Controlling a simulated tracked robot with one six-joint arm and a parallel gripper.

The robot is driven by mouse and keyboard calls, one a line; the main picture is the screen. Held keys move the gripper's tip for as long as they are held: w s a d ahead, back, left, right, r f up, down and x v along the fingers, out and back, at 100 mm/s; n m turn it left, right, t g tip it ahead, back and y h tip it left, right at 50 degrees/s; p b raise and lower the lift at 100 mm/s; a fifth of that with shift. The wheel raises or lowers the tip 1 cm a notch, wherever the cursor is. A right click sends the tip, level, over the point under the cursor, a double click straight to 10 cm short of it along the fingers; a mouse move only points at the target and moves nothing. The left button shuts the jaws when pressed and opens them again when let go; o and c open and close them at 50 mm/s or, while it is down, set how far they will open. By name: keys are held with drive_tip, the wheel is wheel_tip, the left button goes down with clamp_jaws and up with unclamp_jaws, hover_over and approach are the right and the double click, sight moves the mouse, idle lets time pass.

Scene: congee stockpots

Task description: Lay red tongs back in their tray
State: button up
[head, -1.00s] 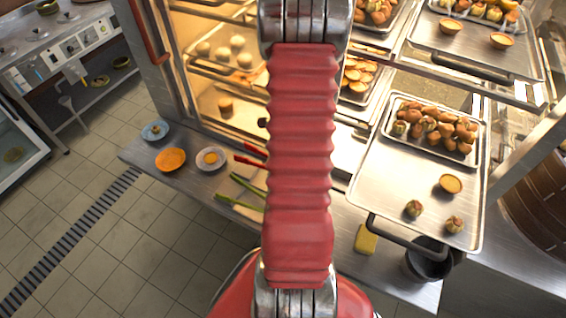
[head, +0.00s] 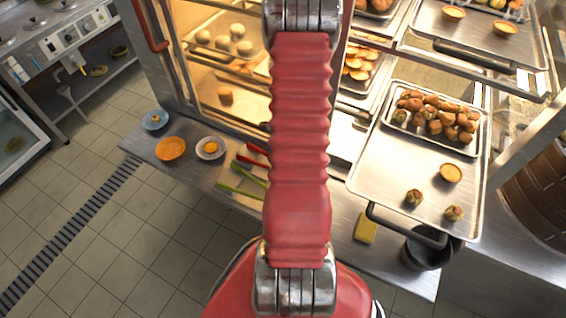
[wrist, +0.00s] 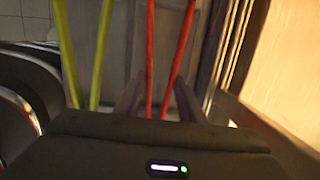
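Red tongs (head: 257,154) show beside the arm in the head view, close to green tongs (head: 240,178). In the wrist view, the two long red arms of the tongs (wrist: 151,60) run between the fingers of my gripper (wrist: 160,78). The fingers lie close on both sides and appear shut on the tongs. The green tongs (wrist: 100,60) stand just left of the gripper in the wrist view. In the head view my arm hides the gripper and the far end of the red tongs. I cannot make out which tray belongs to the tongs.
A lit cabinet (head: 150,60) with pastry trays rises behind the steel counter (head: 185,178). A metal tray (head: 380,175) with pastries juts out at right, above a yellow sponge (head: 365,228) and dark bucket (head: 425,252).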

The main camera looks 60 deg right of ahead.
drive_tip(key=shift+o, duration=0.7)
drive_tip(key=o, duration=0.5)
wheel_tip(320, 180, up, 7)
drive_tip(key=shift+s+r, duration=0.15)
drive_tip(key=shift+s, duration=0.3)
drive_tip(key=shift+n, duration=0.3)
idle(0.4)
